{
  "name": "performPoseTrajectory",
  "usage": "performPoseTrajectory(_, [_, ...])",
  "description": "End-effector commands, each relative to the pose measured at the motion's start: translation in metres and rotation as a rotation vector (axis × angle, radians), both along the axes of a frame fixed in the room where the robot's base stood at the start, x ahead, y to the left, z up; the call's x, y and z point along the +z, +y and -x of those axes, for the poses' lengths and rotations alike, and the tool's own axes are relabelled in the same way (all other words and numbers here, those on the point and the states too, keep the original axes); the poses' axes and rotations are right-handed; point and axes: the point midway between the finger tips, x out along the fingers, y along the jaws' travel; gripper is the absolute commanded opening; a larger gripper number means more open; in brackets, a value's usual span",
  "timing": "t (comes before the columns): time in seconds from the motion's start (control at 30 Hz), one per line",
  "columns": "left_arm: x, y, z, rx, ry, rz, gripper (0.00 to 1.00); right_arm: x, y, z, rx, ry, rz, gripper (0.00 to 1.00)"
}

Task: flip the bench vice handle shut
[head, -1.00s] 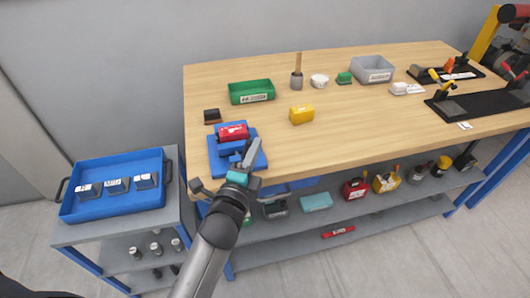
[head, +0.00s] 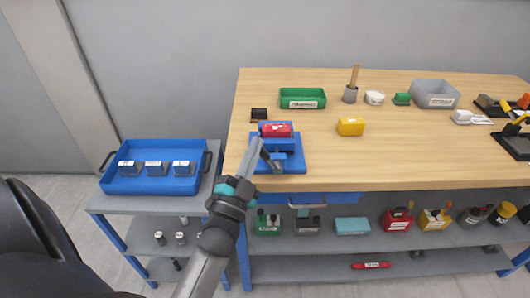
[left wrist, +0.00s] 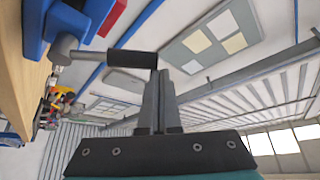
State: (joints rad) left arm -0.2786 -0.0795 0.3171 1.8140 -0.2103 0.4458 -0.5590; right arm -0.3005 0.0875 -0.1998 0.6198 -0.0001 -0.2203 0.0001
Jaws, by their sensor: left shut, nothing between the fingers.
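The blue bench vice (head: 290,165) stands at the left front of the wooden bench, with a red block (head: 277,130) in its jaws. In the left wrist view, the vice (left wrist: 72,22) is at the upper left; its handle, a grey rod with a black grip (left wrist: 130,59), sticks out sideways from it. My left gripper (head: 256,145) is shut and empty at the vice's left front side. Its fingertips (left wrist: 157,72) are right by the free end of the black grip; I cannot tell whether they touch it. My right gripper is out of view.
A blue tray (head: 148,182) with several parts stands on a lower cart at left. Containers fill the shelf below. The bench between vice and yellow block is clear.

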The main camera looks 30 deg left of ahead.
Motion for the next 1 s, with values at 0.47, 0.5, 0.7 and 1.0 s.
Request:
performPoseTrajectory(0.47, [-0.008,0.008,0.005,0.002,-0.051,0.087,0.0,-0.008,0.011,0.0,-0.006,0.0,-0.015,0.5])
performPoseTrajectory(0.5, [-0.008,0.008,0.005,0.002,-0.052,0.088,0.0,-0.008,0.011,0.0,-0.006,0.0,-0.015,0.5])
performPoseTrajectory(0.7, [-0.008,0.008,0.005,0.002,-0.051,0.087,0.0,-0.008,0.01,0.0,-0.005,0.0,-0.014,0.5])
performPoseTrajectory(1.0, [0.0,0.008,0.002,0.0,-0.054,0.085,0.0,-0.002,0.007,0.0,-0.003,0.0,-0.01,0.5])
